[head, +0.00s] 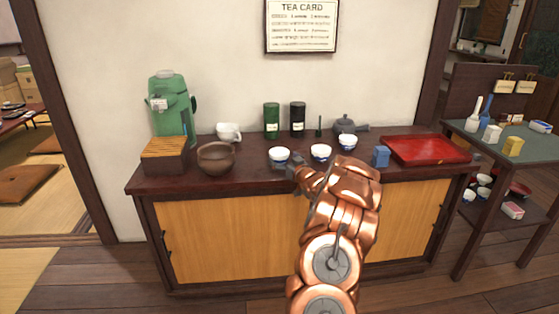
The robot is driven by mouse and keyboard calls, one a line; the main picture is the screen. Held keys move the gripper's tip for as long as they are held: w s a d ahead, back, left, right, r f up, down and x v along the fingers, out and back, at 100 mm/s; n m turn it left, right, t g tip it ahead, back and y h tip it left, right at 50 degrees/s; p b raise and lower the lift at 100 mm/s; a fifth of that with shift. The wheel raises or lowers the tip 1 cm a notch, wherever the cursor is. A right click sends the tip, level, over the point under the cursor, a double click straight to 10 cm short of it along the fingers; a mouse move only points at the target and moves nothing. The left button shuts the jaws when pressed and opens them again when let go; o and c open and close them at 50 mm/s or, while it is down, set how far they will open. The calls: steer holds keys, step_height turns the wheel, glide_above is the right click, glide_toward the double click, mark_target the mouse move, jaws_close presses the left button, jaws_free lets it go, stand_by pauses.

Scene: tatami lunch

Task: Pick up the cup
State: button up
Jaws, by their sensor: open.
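Three small white cups with blue bases stand on the dark wooden cabinet top: a left one (279,155), a middle one (321,152) and a right one (347,141). A plain white cup with a handle (228,132) stands farther left, towards the wall. My copper arm reaches in from the bottom. My gripper (284,166) is open, at the near side of the left blue-based cup, overlapping its lower edge in the picture. I cannot tell whether it touches that cup. The fingers are small and partly hidden by the arm.
A brown bowl (216,157), a wooden-lidded box (165,153) and a green dispenser (172,105) stand left. Two canisters, green (272,120) and black (298,118), and a dark teapot (345,125) stand behind. A blue box (381,156) and red tray (429,149) lie right.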

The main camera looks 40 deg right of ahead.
steer(key=shift+w+d, duration=0.15)
steer(key=shift+w, duration=0.45)
steer(key=c, duration=1.1)
